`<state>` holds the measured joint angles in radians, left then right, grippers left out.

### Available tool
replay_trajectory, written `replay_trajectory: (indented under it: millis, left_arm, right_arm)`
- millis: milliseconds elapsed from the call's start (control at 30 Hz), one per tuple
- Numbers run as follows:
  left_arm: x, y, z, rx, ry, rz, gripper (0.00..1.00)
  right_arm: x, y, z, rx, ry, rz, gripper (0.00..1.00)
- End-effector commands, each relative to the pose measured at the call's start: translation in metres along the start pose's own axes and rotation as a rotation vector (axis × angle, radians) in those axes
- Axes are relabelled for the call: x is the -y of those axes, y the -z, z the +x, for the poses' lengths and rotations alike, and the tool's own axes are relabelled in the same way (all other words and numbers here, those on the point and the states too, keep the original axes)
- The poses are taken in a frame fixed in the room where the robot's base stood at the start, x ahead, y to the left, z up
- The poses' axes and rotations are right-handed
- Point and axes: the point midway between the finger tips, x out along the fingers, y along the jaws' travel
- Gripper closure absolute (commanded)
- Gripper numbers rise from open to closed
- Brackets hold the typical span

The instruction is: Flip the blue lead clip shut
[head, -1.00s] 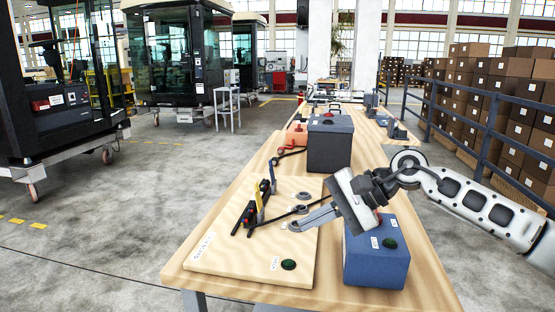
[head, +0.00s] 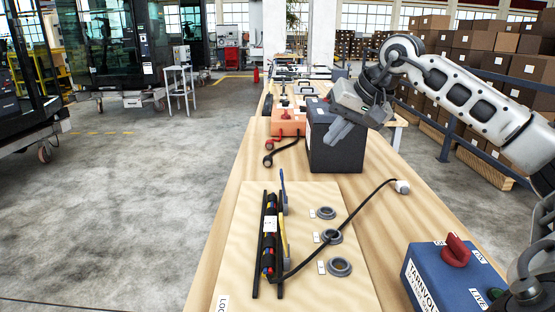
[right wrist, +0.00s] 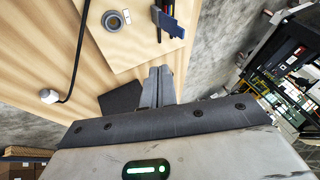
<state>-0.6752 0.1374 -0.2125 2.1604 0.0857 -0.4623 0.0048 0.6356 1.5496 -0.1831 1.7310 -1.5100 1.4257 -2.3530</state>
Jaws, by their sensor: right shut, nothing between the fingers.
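The blue lead clip (head: 283,190) stands up from the far end of a black rail block (head: 269,245) on the pale wooden board (head: 232,255). A yellow lever (head: 284,240) stands up nearer on the same rail. In the right wrist view the blue clip (right wrist: 171,24) shows near the top, beyond the fingers. My right gripper (head: 338,139) is shut and empty, raised in front of the dark grey box and apart from the clip. Its fingers also show in the right wrist view (right wrist: 157,86). My left gripper is not in view.
Several grey rings (head: 332,236) sit right of the rail. A black lead (head: 362,207) runs from the rail past them to a white plug end (head: 402,187). A dark grey box (head: 335,155) stands behind, a blue box (head: 440,275) front right. An orange unit (head: 287,124) is farther back.

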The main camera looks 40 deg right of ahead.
Motion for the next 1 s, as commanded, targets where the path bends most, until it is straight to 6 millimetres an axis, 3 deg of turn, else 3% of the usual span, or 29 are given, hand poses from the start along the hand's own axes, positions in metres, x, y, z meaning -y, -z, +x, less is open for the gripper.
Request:
replay_trajectory:
  millis: [367, 800, 1000]
  left_arm:
    - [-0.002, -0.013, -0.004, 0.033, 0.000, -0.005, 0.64]
    - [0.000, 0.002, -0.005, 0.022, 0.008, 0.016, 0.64]
    - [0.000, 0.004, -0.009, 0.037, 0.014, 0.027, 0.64]
  right_arm:
    - [0.001, 0.000, 0.012, 0.003, 0.003, 0.001, 1.00]
    - [0.002, -0.001, 0.100, 0.004, 0.006, 0.002, 1.00]
    - [0.026, -0.002, 0.116, 0.003, 0.005, -0.001, 1.00]
